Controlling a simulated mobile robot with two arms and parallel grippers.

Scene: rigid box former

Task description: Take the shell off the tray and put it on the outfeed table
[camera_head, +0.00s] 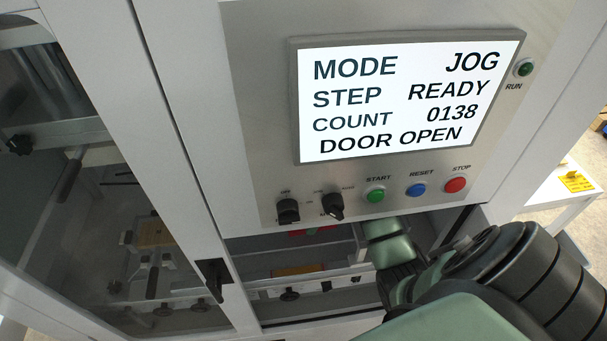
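No shell can be made out for certain. In the opening below the control panel, a tan piece (297,270) and a small red piece lie partly in shadow; I cannot tell whether either belongs to the shell or its tray. My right arm comes in from the lower right and reaches into this opening under the panel. Its gripper is hidden there, so its fingers do not show. My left gripper is not in view. A white table (545,196) stands beyond the machine at the right edge; I cannot tell whether it is the outfeed table.
The control panel screen (408,95) reads MODE JOG, STEP READY, COUNT 0138, DOOR OPEN. Below it are two black knobs and START, RESET and STOP buttons. A clear door (90,190) with a black latch (214,272) is at left. A yellow item (576,181) lies on the white table.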

